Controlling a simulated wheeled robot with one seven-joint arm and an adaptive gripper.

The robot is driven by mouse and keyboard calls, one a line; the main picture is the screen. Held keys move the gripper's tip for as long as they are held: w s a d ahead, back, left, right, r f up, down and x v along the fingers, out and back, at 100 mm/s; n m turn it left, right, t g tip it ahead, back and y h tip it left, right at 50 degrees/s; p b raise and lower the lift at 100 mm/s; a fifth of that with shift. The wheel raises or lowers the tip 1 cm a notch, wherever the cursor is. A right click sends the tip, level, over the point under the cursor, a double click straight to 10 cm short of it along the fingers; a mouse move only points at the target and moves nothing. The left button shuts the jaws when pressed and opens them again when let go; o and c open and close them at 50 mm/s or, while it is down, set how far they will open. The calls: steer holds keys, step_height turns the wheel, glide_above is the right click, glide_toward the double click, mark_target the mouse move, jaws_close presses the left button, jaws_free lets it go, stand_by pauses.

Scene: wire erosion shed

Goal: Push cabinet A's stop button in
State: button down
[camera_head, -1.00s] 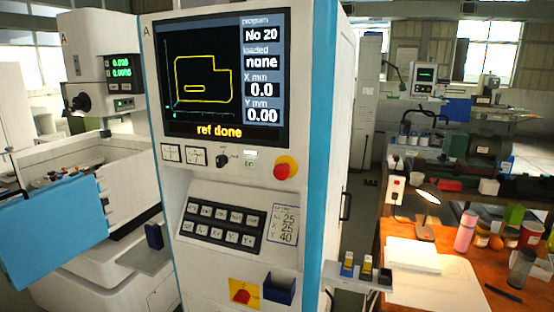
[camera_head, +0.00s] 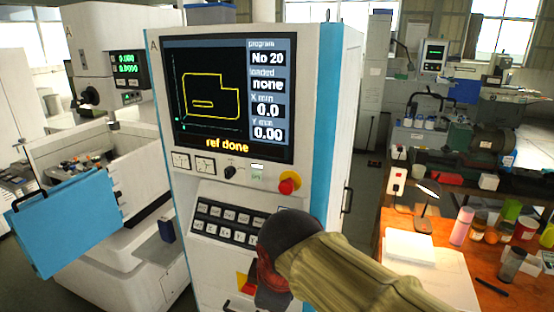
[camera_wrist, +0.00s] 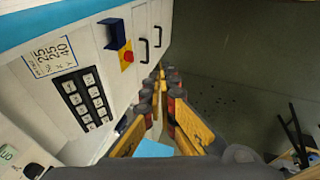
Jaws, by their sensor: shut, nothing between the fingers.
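Cabinet A (camera_head: 330,110) stands tall in the middle of the head view, with a lit screen reading "ref done". A red mushroom button on a yellow collar (camera_head: 288,183) sits on its panel below the screen's right corner, unobstructed. A second red knob on a yellow plate (camera_head: 243,284) is lower down, partly hidden by my arm; it also shows in the wrist view (camera_wrist: 126,57). My gripper (camera_wrist: 161,75) is shut and empty in the wrist view, apart from both buttons. In the head view my arm hides the fingertips.
A keypad (camera_head: 226,222) is on the cabinet front. A dark blue holder (camera_wrist: 114,34) is beside the lower knob. An orange workbench (camera_head: 490,265) with a lamp, pink bottle and cups stands at right. A blue panel (camera_head: 66,225) is at left.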

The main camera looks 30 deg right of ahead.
mark_target(288, 185)
steer(key=w+d+r+n+p, duration=0.1)
steer(key=w+r+n+p, duration=0.2)
steer(key=r+n+p, duration=0.2)
steer(key=w+d+r+n+g+h+p, duration=0.1)
steer(key=w+r+n+p, duration=0.3)
steer(key=r+p, duration=0.4)
steer(key=w+d+r+n+g+h+p, duration=0.1)
steer(key=w+d+r+n+p, duration=0.2)
steer(key=r+n+p, duration=0.4)
step_height(288, 185, up, 5)
steer(key=shift+w, duration=0.65)
steer(key=shift+d, duration=0.1)
steer(key=w+d+f+p, duration=0.2)
steer(key=w+d+f, duration=0.2)
steer(key=f, duration=0.6)
steer(key=shift+d, duration=1)
